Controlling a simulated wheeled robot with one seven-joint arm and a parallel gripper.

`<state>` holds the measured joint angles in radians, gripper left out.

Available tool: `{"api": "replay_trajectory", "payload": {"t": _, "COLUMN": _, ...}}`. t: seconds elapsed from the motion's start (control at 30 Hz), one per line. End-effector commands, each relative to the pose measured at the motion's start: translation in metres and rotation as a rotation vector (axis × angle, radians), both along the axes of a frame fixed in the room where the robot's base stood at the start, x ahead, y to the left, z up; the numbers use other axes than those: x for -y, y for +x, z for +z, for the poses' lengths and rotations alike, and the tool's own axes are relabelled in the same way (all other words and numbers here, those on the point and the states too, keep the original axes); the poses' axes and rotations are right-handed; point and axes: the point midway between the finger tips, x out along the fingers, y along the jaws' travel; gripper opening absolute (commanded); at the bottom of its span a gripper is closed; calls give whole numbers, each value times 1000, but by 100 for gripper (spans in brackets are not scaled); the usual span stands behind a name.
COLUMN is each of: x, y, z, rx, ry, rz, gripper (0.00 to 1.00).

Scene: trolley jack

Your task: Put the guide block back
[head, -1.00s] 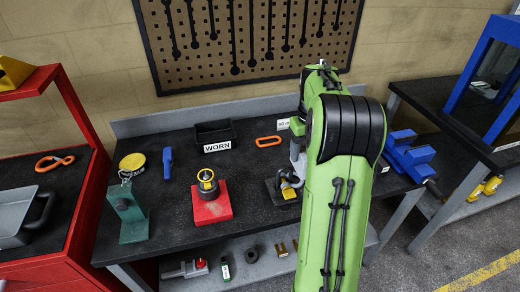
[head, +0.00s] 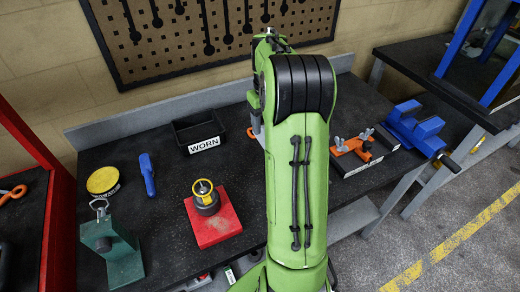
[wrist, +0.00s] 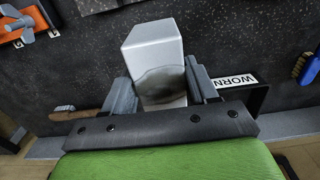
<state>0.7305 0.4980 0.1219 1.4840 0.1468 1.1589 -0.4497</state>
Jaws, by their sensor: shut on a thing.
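In the wrist view my gripper (wrist: 160,88) is shut on a pale grey block (wrist: 153,47), one finger on each side. The block's near face has a darker, rounded patch. I cannot tell whether the block touches anything beneath it. In the head view my green arm hides the gripper and the block. The black bin labelled WORN (head: 182,131) stands left of the arm; its label also shows in the wrist view (wrist: 236,79). An orange fixture with clamps (head: 357,151) sits right of the arm; its orange part shows at the wrist view's top left (wrist: 18,30).
A red block with a yellow-topped part (head: 213,222), a green stand (head: 112,255), a yellow round tin (head: 103,180) and a blue brush (head: 147,175) occupy the left bench. A blue vise (head: 413,128) is at the right end. Dark bench top is bare between brush and red block.

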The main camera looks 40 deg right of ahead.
Motion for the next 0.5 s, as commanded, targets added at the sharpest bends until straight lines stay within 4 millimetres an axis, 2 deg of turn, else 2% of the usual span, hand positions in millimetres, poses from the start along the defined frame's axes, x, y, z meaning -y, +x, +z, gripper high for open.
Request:
{"api": "replay_trajectory", "payload": {"t": 0.03, "x": 0, "y": 1, "z": -8, "rx": 3, "ry": -2, "rz": 1, "gripper": 9}}
{"api": "replay_trajectory", "payload": {"t": 0.17, "x": 0, "y": 0, "z": -17, "rx": 1, "ry": 0, "rz": 1, "gripper": 9}}
{"api": "replay_trajectory", "payload": {"t": 0.3, "x": -1, "y": 0, "z": -43, "rx": 0, "ry": 1, "rz": 2, "gripper": 9}}
{"api": "replay_trajectory", "payload": {"t": 0.5, "x": 0, "y": 0, "z": -71, "rx": 1, "ry": 0, "rz": 0, "gripper": 9}}
